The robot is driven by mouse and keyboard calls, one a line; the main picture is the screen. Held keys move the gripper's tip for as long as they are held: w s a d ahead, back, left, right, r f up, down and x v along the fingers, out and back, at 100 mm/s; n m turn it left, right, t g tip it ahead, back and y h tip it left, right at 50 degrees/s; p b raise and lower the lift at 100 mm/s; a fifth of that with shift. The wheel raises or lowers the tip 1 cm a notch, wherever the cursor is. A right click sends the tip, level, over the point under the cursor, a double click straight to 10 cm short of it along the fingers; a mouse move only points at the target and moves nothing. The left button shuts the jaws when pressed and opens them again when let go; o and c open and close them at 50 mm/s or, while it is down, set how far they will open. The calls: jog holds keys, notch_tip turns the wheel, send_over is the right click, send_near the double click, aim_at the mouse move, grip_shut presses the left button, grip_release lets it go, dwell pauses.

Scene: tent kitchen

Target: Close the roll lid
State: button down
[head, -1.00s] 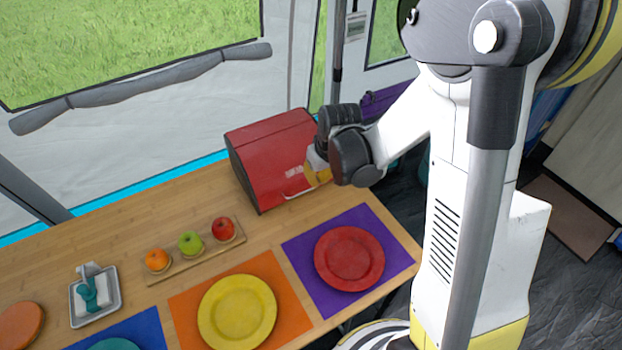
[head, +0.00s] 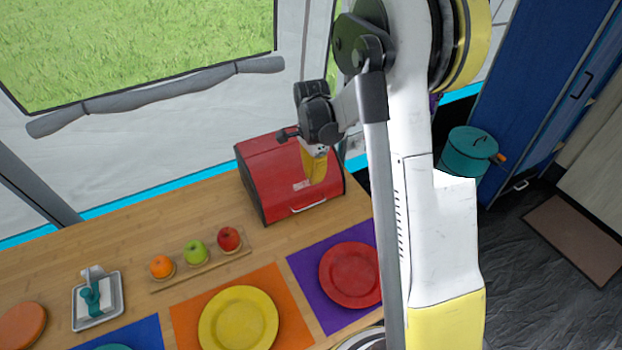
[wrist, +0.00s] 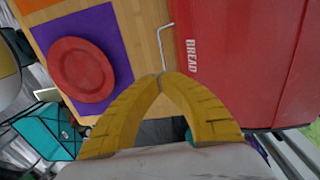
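The red bread box (head: 268,180) stands on the wooden table against the tent wall. Its roll lid (head: 285,165) is down over the front, with a pale handle (head: 310,207) low at the front edge. In the wrist view the red lid (wrist: 245,60) fills the right side, with the word BREAD and the handle (wrist: 163,45) beside it. My gripper (head: 314,180) is over the box front, near its right side. In the wrist view its yellow fingers (wrist: 161,76) meet at the tips, with nothing between them. I cannot tell whether they touch the lid.
A red plate (head: 350,274) on a purple mat and a yellow plate (head: 238,320) on an orange mat lie in front. A fruit board (head: 202,270) is left of the box. A teal pot (head: 470,150) stands at right.

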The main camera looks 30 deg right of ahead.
jog(key=f+b, duration=0.1)
jog(key=f, duration=0.2)
jog(key=f+b, duration=0.1)
jog(key=f, duration=0.3)
jog(key=f+b, duration=0.2)
jog(key=f, duration=0.1)
jog(key=shift+s+f, duration=0.25)
jog(key=shift+s+f+t+b, duration=0.15)
jog(key=shift+f+t+b, duration=0.05)
jog(key=shift+f+b, duration=0.35)
jog(key=shift+s+f+t+b, duration=0.1)
jog(key=shift+f+t+b, duration=0.1)
jog(key=shift+f+b, duration=0.35)
jog(key=shift+p, duration=0.3)
notch_tip(320, 180, up, 14)
jog(key=p, duration=0.6)
